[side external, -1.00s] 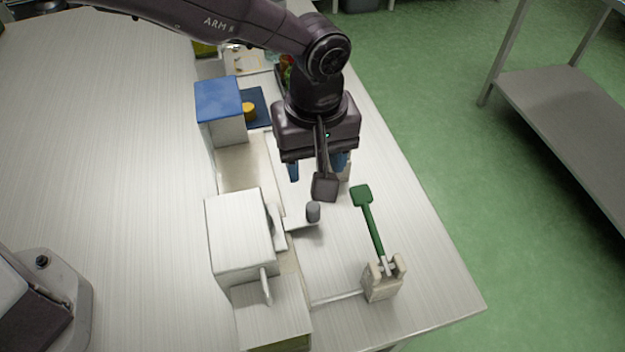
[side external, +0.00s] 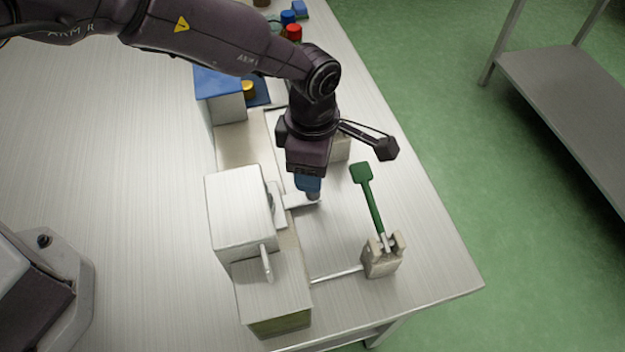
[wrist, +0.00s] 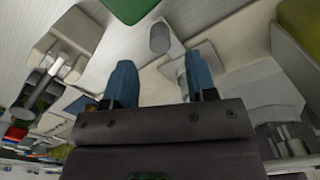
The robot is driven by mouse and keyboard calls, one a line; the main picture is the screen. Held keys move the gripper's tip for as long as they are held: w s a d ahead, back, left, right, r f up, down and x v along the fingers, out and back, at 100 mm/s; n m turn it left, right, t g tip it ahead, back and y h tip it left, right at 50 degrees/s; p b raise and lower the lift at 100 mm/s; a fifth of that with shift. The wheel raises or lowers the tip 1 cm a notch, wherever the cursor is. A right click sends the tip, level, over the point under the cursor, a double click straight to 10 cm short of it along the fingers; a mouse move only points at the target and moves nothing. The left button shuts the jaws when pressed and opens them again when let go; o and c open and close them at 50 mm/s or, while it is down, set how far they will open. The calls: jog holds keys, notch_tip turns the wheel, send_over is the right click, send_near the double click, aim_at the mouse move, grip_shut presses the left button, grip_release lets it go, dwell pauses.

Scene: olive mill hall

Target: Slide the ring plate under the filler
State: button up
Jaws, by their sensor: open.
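A flat light plate (side external: 297,202) with an upright grey knob (side external: 313,196) juts right from the white boxy machine (side external: 238,215). I take it for the ring plate; its ring cannot be made out. The machine may be the filler. My gripper (side external: 308,186) points down just above the knob in the side view, its blue fingers overlapping there. In the wrist view my gripper (wrist: 160,60) is open, its two blue fingers apart with nothing between them. The grey knob (wrist: 159,38) stands just beyond the fingertips; I cannot tell whether they touch it.
A green paddle (side external: 367,190) leans up from a beige holder (side external: 382,262) right of the plate. A thin rod (side external: 336,273) runs from the holder to the machine. A blue-topped box (side external: 219,82) and red and blue jars (side external: 293,33) stand farther back.

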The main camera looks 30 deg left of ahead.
jog(key=shift+f, duration=2.65)
grip_shut()
jog(key=s+d, duration=0.6)
